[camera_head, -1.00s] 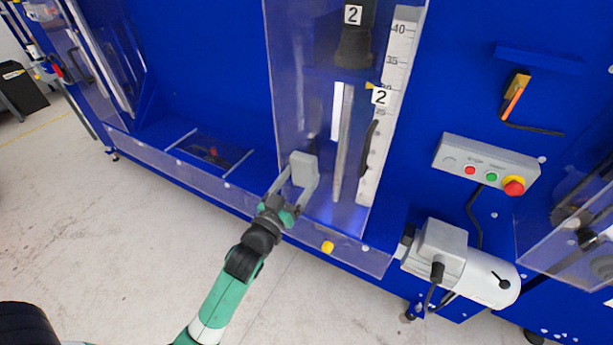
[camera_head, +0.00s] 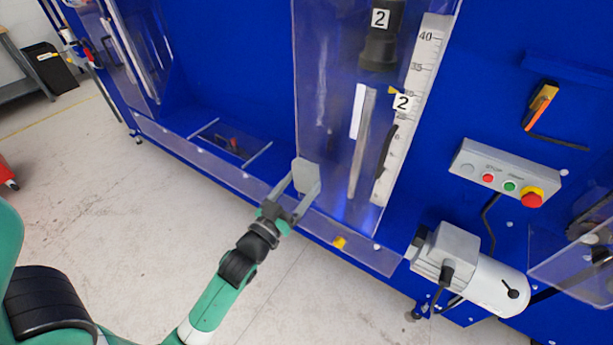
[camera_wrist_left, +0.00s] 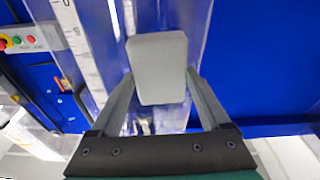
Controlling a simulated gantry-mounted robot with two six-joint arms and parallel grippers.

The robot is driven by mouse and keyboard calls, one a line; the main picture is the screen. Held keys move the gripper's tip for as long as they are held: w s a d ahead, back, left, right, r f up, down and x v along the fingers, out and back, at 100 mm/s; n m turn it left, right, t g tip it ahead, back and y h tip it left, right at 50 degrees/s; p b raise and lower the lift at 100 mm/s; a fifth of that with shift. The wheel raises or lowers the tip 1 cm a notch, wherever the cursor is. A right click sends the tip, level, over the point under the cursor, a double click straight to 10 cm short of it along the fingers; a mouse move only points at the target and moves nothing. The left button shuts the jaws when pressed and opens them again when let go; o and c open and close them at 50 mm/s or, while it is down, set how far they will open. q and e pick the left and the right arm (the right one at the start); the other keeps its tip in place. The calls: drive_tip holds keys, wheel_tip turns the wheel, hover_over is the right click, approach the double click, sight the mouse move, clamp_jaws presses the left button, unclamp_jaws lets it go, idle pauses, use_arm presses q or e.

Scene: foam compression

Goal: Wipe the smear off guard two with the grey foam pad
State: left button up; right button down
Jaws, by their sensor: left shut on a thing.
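My left gripper (camera_head: 293,190) is shut on the grey foam pad (camera_head: 306,173), a pale grey block between its two fingers. The pad also shows in the left wrist view (camera_wrist_left: 158,65). Guard two (camera_head: 340,130) is a clear panel in front of the machine, with labels marked 2 behind or on it. The pad is at the guard's lower left edge; I cannot tell whether it touches the panel. A faint pale streak (camera_head: 322,75) shows on the upper left of the guard and may be the smear. My right gripper is out of view.
A scale strip (camera_head: 415,85) stands along the guard's right side. A low clear panel with a yellow knob (camera_head: 339,242) runs along the base. A button box (camera_head: 507,175) and a white motor (camera_head: 475,275) are at right. Floor is open at lower left.

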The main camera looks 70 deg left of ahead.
use_arm(q)
drive_tip(key=shift+s+d, duration=0.3)
drive_tip(key=shift+s, duration=0.15)
drive_tip(key=shift+r+v, duration=0.2)
drive_tip(key=shift+v, duration=1.25)
